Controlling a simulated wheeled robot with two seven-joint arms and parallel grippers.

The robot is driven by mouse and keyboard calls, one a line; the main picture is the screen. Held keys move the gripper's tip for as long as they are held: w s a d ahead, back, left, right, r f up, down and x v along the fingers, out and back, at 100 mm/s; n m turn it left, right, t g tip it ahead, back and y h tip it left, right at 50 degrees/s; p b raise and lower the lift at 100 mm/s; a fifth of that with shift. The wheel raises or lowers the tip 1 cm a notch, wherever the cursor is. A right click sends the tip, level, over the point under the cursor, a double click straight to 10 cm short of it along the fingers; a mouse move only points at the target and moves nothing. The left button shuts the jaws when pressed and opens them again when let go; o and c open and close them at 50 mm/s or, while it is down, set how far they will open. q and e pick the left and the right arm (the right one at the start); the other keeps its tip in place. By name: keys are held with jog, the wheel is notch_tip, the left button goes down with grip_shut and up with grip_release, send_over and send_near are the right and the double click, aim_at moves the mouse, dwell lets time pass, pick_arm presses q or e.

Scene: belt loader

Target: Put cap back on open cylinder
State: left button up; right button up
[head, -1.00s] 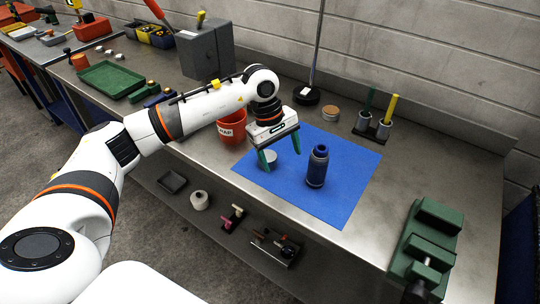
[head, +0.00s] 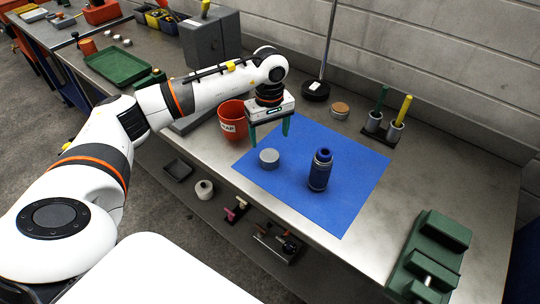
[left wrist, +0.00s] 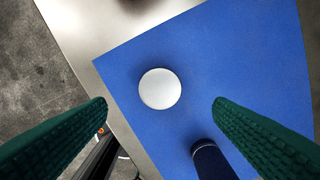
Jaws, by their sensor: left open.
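The open cylinder (head: 319,172) is dark blue with a grey band and stands upright on the blue mat (head: 345,205). Its dark blue body also shows at the bottom of the left wrist view (left wrist: 208,160). The cap (head: 269,160) is a round light grey disc lying flat on the mat, left of the cylinder. It also shows from above in the left wrist view (left wrist: 160,88). My left gripper (head: 270,140) is open and empty, with green fingers, above the mat near the cap. The cap appears ahead between its spread fingers (left wrist: 160,110). My right gripper is not in view.
An orange-red bin (head: 233,122) stands behind-left of the mat. A round wood-topped piece (head: 340,110), a holder with a green and a yellow rod (head: 383,128), and a dark stand base (head: 316,90) are at the back. A green vise (head: 432,258) is at the front right.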

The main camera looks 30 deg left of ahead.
aim_at(270, 155)
pick_arm(q)
notch_tip(270, 155, down, 4)
jog(key=shift+s+r+p, duration=0.1)
jog(key=shift+r+p, duration=0.15)
jog(key=shift+p, duration=0.25)
jog(key=shift+f, duration=0.25)
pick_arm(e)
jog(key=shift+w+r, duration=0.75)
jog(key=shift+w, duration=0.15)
pick_arm(q)
jog(key=shift+f, duration=0.1)
notch_tip(270, 155, down, 4)
jog(key=p, duration=0.2)
jog(key=shift+f+p, duration=0.2)
jog(key=shift+p, duration=0.15)
jog(key=shift+f, duration=0.3)
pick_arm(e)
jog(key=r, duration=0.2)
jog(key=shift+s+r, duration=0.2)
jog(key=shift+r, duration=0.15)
pick_arm(q)
jog(key=shift+c, duration=0.3)
